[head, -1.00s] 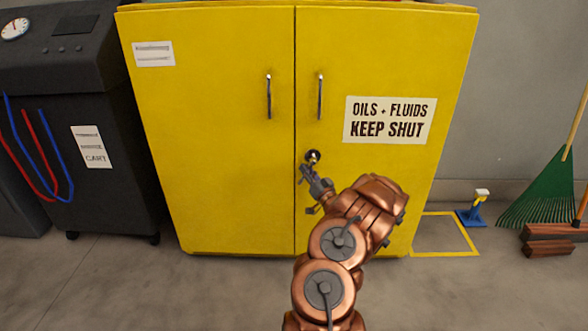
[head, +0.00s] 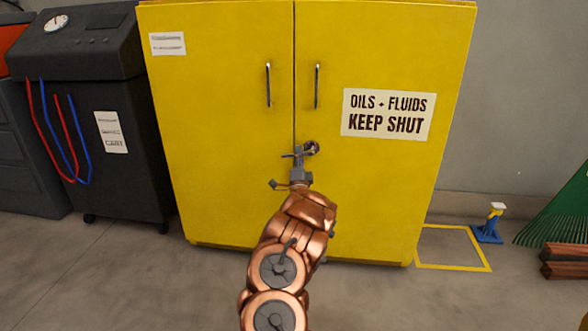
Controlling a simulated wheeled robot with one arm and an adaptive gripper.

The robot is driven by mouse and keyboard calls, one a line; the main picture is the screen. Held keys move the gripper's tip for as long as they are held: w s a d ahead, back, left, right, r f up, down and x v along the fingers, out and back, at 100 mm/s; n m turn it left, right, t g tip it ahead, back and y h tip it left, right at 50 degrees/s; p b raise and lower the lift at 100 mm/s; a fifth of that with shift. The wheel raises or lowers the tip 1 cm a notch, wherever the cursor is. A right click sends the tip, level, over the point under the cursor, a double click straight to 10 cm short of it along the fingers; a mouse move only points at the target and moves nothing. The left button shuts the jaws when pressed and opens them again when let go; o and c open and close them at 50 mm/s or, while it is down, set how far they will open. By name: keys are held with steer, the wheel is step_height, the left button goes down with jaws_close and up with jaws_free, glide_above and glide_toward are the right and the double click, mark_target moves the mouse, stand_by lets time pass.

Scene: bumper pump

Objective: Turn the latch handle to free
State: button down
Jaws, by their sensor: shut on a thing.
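The yellow cabinet (head: 220,150) stands ahead with both its doors closed. The latch handle (head: 311,148) is a small dark metal piece on the right door, just right of the seam between the doors and below the pull handles. My gripper (head: 303,153) is at the latch, with its fingers shut on the handle. The fingers partly hide the handle, so its exact angle is hard to tell. My copper-coloured arm comes up from the bottom of the view.
Two vertical pull handles (head: 317,87) sit above the latch. A sign (head: 387,114) is on the right door. A dark cart (head: 110,120) with red and blue hoses stands at the left.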

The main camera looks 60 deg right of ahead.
steer(key=shift+s+d+r+m+g+h+b, duration=0.1)
steer(key=shift+s+r+m+g+h+b, duration=0.1)
steer(key=shift+m+g+h+b, duration=0.6)
steer(key=shift+s+d+r+m+g+h+b, duration=0.1)
steer(key=shift+r+m+g+h+b, duration=0.2)
steer(key=shift+m+g, duration=0.95)
steer(key=shift+f+m+t, duration=0.1)
steer(key=shift+m+t, duration=0.25)
steer(key=shift+m, duration=0.1)
steer(key=c, duration=1.4)
jaws_free()
steer(key=shift+o, duration=1.4)
steer(key=shift+w+a, duration=0.2)
steer(key=shift+w, duration=0.1)
steer(key=shift+a, duration=0.1)
steer(key=v, duration=1.2)
